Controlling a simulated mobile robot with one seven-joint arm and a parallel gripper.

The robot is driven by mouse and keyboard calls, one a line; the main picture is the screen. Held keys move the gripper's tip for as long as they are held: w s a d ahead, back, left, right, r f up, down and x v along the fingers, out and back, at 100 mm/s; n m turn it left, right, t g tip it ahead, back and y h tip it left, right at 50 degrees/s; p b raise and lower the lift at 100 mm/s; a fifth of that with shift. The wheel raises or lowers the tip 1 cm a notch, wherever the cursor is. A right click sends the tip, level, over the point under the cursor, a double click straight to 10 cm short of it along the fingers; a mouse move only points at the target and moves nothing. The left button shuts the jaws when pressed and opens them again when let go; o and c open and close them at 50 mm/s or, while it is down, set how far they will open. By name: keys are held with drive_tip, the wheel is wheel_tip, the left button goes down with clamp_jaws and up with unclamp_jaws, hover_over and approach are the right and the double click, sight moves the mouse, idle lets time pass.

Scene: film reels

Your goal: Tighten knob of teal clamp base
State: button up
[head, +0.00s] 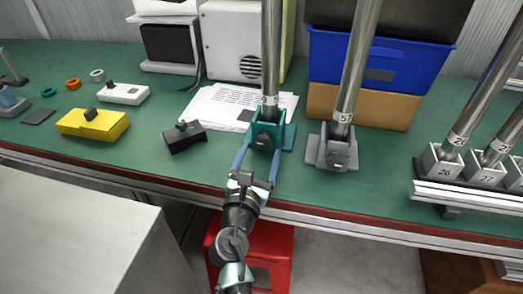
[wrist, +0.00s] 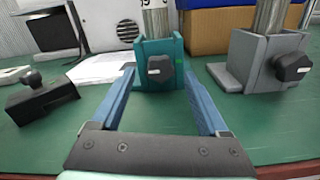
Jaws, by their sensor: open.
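The teal clamp base (head: 271,130) stands on the green workbench (head: 325,187) with a metal pole (head: 270,55) upright in it. Its dark knob (wrist: 160,69) is on the front face and shows in the middle of the wrist view. My gripper (head: 258,162) is open, with its two blue fingers pointing at the teal clamp base. In the wrist view the fingers (wrist: 158,80) lie to the left and right of the knob, with gaps on both sides. I cannot tell whether the tips reach as far as the knob.
A grey clamp base (head: 332,152) with its own pole and knob stands close on the right. A black block with a knob (head: 184,136) lies to the left. Papers (head: 225,104) lie behind. A rack of numbered holders (head: 470,168) is at the right. The bench front is clear.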

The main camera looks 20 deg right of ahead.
drive_tip(key=shift+x, duration=1)
clamp_jaws()
